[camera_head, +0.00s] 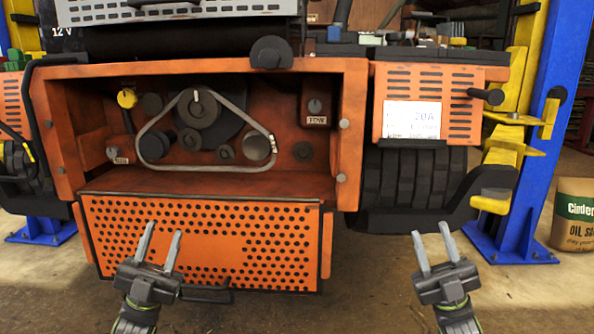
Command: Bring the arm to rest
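My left gripper (159,245) is in front of the mower's perforated orange panel (262,240), with its two fingers apart and nothing between them. My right gripper (433,243) is low at the right, in front of the floor and the black tyre (412,185). Its fingers are also apart and empty. Both grippers point up and forward. The orange mower (200,70) fills the middle of the view. Its open bay shows a grey belt (205,170) around pulleys, a yellow-capped part (127,98) and a small knob box (315,104).
A blue lift post (550,120) with yellow arms (515,135) stands at the right; another blue foot (42,230) is at the left. A drum of oil absorbent (574,218) stands at the right edge. A black handle (205,294) is close to my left gripper. Floor is clear between the grippers.

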